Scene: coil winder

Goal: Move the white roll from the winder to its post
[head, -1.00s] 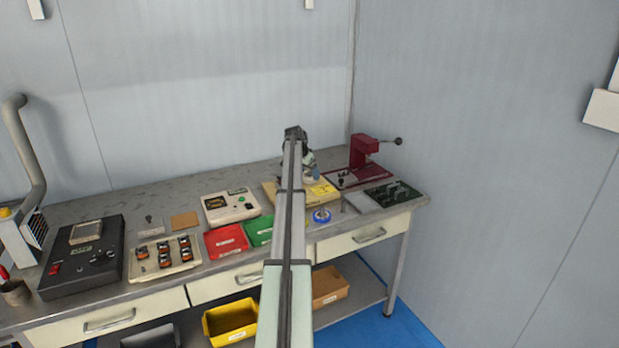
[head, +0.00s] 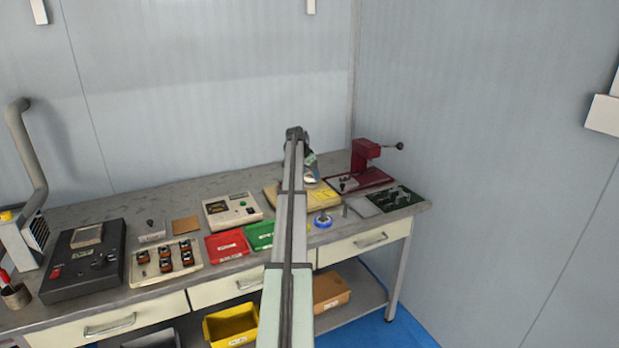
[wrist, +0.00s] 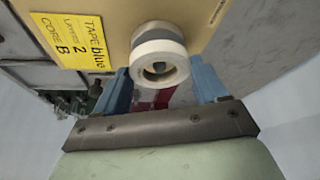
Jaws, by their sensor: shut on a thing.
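The white roll (wrist: 160,52) shows in the wrist view, a ring with a dark centre, between the blue fingers of my gripper (wrist: 162,80), which is shut on it. In the head view my gripper (head: 311,172) is over the tan board with a yellow label (head: 285,194), partly hidden by my arm. The wrist view shows the label (wrist: 72,38) reading "TAPE blue, LAYERS 2, CORE B". I cannot tell whether the roll touches anything below. A blue roll (head: 322,221) stands on the bench, with a bare upright post (head: 345,211) to its right.
A red lever machine (head: 365,155) stands at the back right, by a green board with dark parts (head: 398,198). Red (head: 228,244) and green (head: 259,234) trays lie left of my arm. The front right bench edge is close to the blue roll.

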